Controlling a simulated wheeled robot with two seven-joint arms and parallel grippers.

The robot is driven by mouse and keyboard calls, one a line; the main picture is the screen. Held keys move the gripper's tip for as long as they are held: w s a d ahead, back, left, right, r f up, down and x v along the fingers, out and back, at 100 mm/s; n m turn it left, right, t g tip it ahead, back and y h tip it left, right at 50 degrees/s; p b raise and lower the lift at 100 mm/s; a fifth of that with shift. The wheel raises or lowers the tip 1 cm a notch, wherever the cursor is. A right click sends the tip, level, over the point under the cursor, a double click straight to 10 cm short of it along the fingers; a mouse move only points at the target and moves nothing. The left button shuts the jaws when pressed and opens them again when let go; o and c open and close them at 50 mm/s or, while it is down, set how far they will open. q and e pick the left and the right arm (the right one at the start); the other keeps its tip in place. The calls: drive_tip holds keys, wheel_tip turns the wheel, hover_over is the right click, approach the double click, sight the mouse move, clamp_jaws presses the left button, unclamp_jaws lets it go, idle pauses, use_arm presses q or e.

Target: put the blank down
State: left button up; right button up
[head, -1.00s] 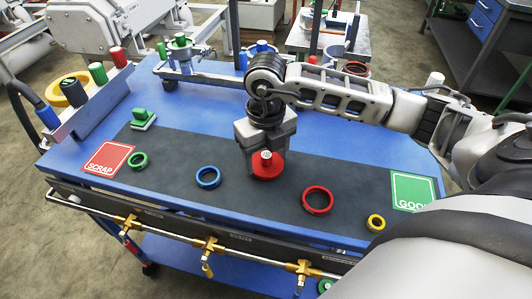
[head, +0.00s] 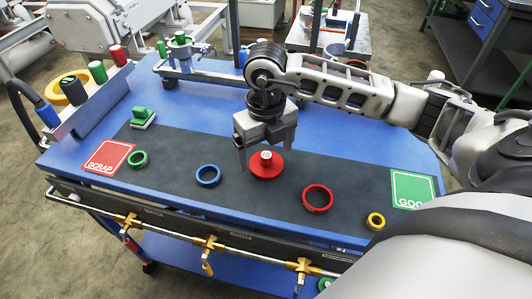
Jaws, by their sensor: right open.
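The blank is a red round disc with a raised red hub and pale top (head: 266,165). It lies flat on the dark mat (head: 330,170) in the middle of the table. My right gripper (head: 264,158) is open, its two fingers pointing down behind and to either side of the blank, apart from it. The fingertips are at about the height of the hub in the picture. My left gripper is not in view.
A green-handled block (head: 143,118) stands back left.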

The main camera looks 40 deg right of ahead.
sight(266, 155)
wheel_tip(266, 155, up, 10)
drive_tip(key=shift+r, duration=0.15)
drive_tip(key=shift+s, duration=0.1)
idle(0.6)
